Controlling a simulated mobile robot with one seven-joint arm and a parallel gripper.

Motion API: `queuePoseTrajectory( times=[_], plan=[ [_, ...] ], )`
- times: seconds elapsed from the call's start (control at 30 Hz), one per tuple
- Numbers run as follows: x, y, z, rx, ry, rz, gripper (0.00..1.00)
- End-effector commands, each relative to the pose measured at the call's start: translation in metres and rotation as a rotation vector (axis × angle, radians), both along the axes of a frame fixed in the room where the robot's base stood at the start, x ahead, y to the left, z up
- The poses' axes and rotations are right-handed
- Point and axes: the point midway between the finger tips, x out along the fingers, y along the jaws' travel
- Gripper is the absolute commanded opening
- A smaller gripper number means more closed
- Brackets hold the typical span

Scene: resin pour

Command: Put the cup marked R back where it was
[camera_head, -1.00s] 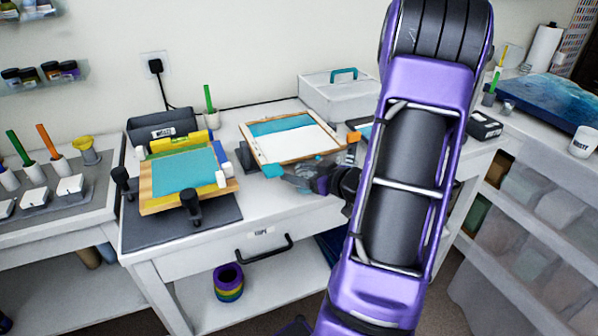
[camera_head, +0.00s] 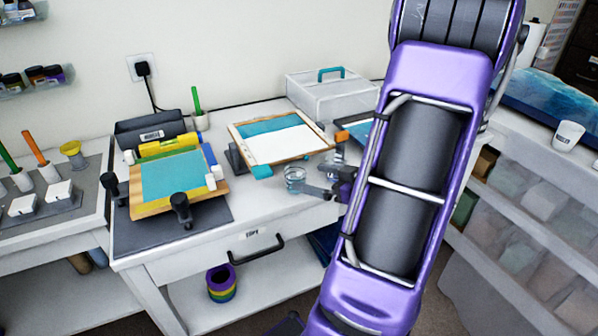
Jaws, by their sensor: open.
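A clear cup (camera_head: 294,179) stands on the white worktop in front of the tilted framed panel; no R mark is readable on it. A second clear shape (camera_head: 338,153) shows beside the panel's right edge, and I cannot tell whether it is another cup. My gripper (camera_head: 318,191) is low over the worktop, just right of the clear cup, with its dark fingers pointing left. It is open and holds nothing that I can see. Whether a finger touches the cup is unclear. My purple arm hides the worktop to the right.
The framed panel (camera_head: 276,139) leans behind the cup, with teal and orange corner pieces. A teal panel on a wooden board (camera_head: 178,177) sits left among black clamps. A white box (camera_head: 325,98) stands behind. A white cup (camera_head: 568,135) stands on the right counter.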

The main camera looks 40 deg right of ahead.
Motion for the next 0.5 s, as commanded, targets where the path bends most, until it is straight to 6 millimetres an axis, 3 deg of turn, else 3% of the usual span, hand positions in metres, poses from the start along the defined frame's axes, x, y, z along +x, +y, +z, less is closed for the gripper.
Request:
queuePoseTrajectory(
  times=[0.2, 0.5],
  plan=[
    [-0.024, -0.004, 0.008, 0.000, 0.001, -0.001, 1.00],
    [-0.027, -0.004, 0.008, 0.000, 0.000, 0.000, 1.00]
  ],
)
